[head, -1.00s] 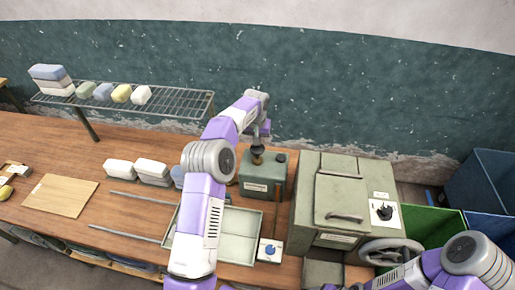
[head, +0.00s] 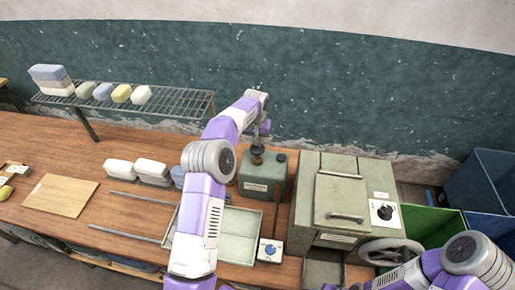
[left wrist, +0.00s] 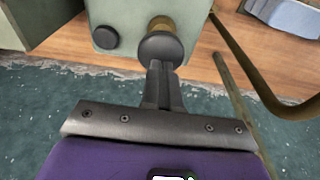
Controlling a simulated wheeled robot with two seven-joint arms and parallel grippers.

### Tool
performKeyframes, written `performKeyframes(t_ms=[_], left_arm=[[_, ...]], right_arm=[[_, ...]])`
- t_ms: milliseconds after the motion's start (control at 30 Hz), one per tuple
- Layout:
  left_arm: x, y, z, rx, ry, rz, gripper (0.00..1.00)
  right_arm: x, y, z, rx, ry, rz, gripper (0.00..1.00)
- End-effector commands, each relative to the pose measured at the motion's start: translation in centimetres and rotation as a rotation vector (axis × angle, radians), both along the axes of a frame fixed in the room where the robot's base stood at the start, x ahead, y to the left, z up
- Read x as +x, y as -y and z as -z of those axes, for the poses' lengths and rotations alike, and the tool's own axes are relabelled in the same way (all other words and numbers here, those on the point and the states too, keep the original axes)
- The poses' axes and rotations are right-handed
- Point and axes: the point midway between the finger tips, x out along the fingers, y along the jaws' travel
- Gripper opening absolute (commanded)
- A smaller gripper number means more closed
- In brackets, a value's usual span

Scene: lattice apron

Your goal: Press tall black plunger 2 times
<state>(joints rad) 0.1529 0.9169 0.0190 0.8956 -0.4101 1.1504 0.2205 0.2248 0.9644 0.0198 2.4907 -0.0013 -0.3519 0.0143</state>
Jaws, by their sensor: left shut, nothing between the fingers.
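The tall black plunger (left wrist: 161,47) has a round black cap on a brass-coloured stem, and it rises from a grey-green box (head: 262,185). In the head view the plunger (head: 257,159) shows just under my left gripper (head: 258,142). In the left wrist view my left gripper (left wrist: 160,72) is shut and empty, with its fingertips at the cap's edge. I cannot tell whether they touch it. A shorter black knob (left wrist: 105,37) sits on the same box. My right arm shows at the lower right, and its gripper is out of view.
A large grey-green cabinet (head: 341,190) with a handle and a black dial stands right of the box. A shallow tray (head: 238,235) and a small blue-knobbed switch box (head: 270,251) lie in front. A wire rack (head: 180,102) stands at the back left.

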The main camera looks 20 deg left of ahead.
Motion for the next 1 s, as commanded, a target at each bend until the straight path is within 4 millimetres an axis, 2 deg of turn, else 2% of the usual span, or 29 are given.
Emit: performKeyframes(t_ms=[900,1000], left_arm=[[-0.1,0.0,4.4,-0.001,-0.004,0.0,0.0],[-0.1,0.0,4.1,-0.001,-0.004,0.0,0.0]], right_arm=[[0.0,0.0,2.4,0.0,0.0,0.0,0.67],[0.0,0.0,2.2,0.0,0.0,0.0,0.67]])
